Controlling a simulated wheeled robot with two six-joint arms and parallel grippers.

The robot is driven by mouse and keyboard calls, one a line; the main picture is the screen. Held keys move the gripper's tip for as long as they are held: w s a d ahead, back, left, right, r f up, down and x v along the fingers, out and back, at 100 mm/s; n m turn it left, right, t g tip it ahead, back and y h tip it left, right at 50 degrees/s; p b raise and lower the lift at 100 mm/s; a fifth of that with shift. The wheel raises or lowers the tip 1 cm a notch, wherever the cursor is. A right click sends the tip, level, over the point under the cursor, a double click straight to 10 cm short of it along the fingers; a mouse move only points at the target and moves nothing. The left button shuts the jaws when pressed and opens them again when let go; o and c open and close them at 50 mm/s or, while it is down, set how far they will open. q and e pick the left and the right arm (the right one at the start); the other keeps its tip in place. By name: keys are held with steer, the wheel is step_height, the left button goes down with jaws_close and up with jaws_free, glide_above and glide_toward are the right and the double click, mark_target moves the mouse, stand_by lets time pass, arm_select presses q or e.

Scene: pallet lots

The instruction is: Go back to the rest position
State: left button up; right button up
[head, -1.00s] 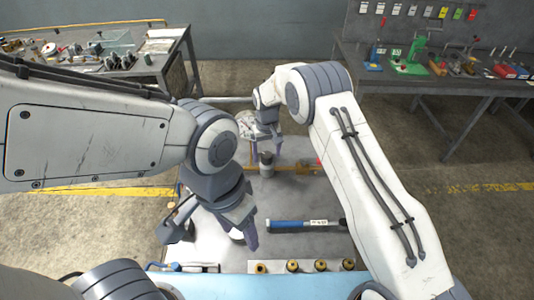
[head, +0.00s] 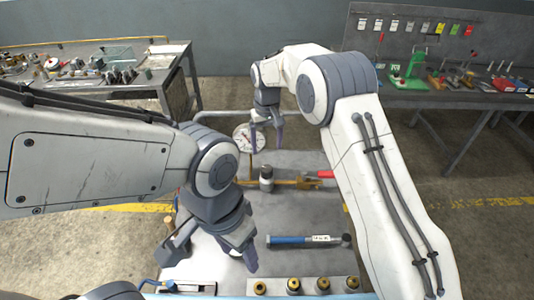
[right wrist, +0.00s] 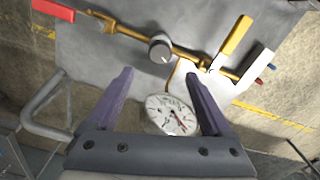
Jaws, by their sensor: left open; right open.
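My left gripper (head: 212,250) is open and empty above the near left part of the grey work surface (head: 300,216), left of a blue-handled wrench (head: 290,240). My right gripper (head: 266,142) is open over the far end of the surface, near a round white dial gauge (head: 243,138). In the right wrist view the right gripper's fingers (right wrist: 158,78) are spread with nothing held. The dial gauge (right wrist: 170,115) shows between and beyond them.
A brass pipe (head: 290,183) with a red handle (head: 326,174) and a grey cylinder (head: 266,172) lies across the surface. Brass fittings (head: 293,286) line the near edge. Cluttered benches stand at the back left (head: 150,84) and back right (head: 440,97).

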steer(key=shift+r, duration=0.1)
stand_by(0.3)
steer(key=s+a+r+n, duration=0.1)
steer(key=s+r, duration=0.4)
steer(key=s, duration=0.5)
steer(key=s+a+r+n, duration=0.1)
steer(key=s+r, duration=0.4)
steer(key=s, duration=0.5)
steer(key=s+d+n, duration=0.1)
steer(key=s+d, duration=0.2)
steer(key=s, duration=0.6)
steer(key=s+d+f+n+y, duration=0.1)
steer(key=s+d, duration=0.2)
steer(key=s, duration=0.6)
steer(key=shift+d, duration=0.25)
steer(key=shift+f, duration=0.1)
